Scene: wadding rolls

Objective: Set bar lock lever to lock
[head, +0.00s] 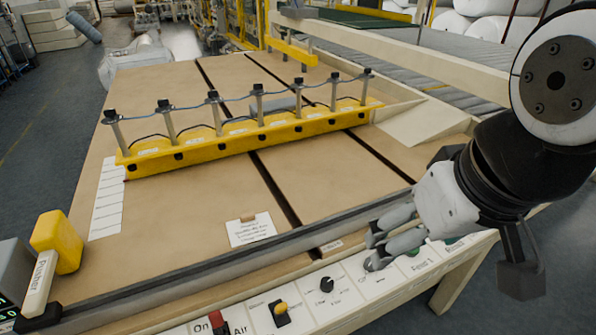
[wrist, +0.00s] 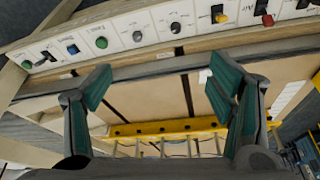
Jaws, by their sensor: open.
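A control panel (head: 346,301) runs along the front edge of the table. It bears a yellow-tipped lever switch (head: 281,309), a red switch (head: 216,321) marked Air and a black knob (head: 327,284). The wrist view also shows the yellow-tipped lever (wrist: 220,16), the red switch (wrist: 266,18) and the black knob (wrist: 176,27). I cannot read which control is marked bar lock. My gripper (head: 375,250) is open and empty above the panel, to the right of the black knob. Its spread fingers (wrist: 161,78) show in the wrist view, apart from the controls.
A dark bar (head: 230,250) runs along the table's front, behind the panel. A yellow beam (head: 215,142) with several upright posts crosses the brown tabletop (head: 190,212). A yellow-and-white Pusher box (head: 56,243) stands at the left. Green buttons (wrist: 101,42) lie further along the panel.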

